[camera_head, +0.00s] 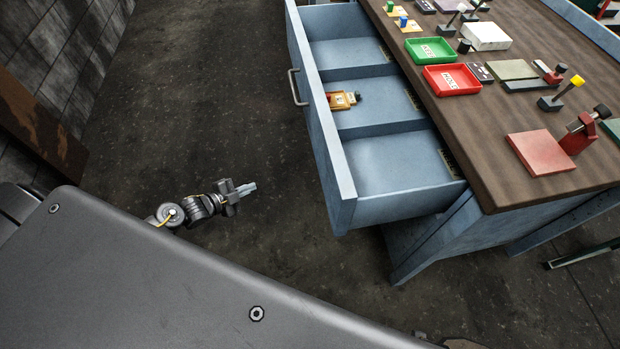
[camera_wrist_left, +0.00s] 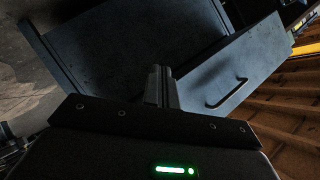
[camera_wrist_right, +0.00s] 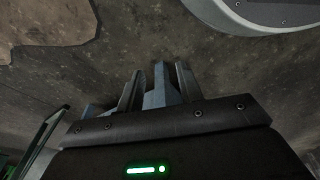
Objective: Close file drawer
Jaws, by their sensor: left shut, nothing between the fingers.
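The blue-grey file drawer (camera_head: 336,165) is pulled out of the desk, its divided inside showing in the head view. A metal bar handle (camera_head: 297,87) is on its front face. In the left wrist view the drawer front (camera_wrist_left: 245,65) and its handle (camera_wrist_left: 226,94) show beyond the fingers. My left gripper (camera_head: 252,187) is shut and empty, to the left of the drawer front and apart from it in the head view. My right gripper (camera_wrist_right: 158,85) shows only in its wrist view; its fingers are apart, over the floor. A bluish shape between them is unclear.
An orange and yellow object (camera_head: 343,100) lies in the drawer's middle compartment. The wooden desktop (camera_head: 475,120) holds green (camera_head: 430,51) and red (camera_head: 452,80) trays, stamps and blocks. The dark floor (camera_head: 220,100) left of the drawer is clear.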

